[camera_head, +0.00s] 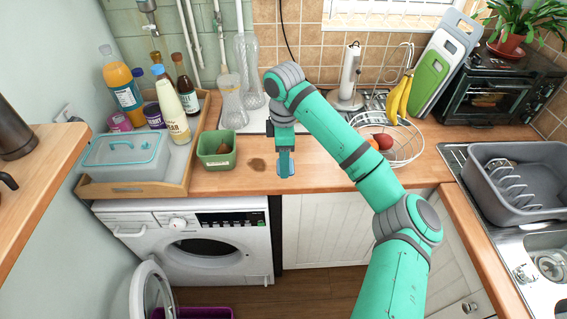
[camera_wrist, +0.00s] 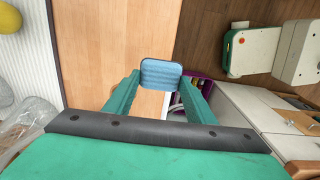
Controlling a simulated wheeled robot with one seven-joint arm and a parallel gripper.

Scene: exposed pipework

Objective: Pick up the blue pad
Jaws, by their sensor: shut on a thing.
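The blue pad (camera_wrist: 161,73) shows in the wrist view as a small ribbed block with rounded corners, between the tips of my gripper's two green fingers. My gripper (camera_head: 286,165) is shut on the pad, near the front edge of the wooden counter (camera_head: 325,173). In the head view the pad (camera_head: 287,170) is a small blue patch at the fingertips, mostly hidden by the fingers. I cannot tell whether the pad touches the counter or is just above it.
A green tub (camera_head: 216,149) stands left of my gripper, with a brown stain (camera_head: 256,164) between them. A wooden tray (camera_head: 136,187) with bottles and a lidded box is at the left. A wire fruit bowl (camera_head: 408,158) is at the right. An open washing machine (camera_head: 205,245) is below.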

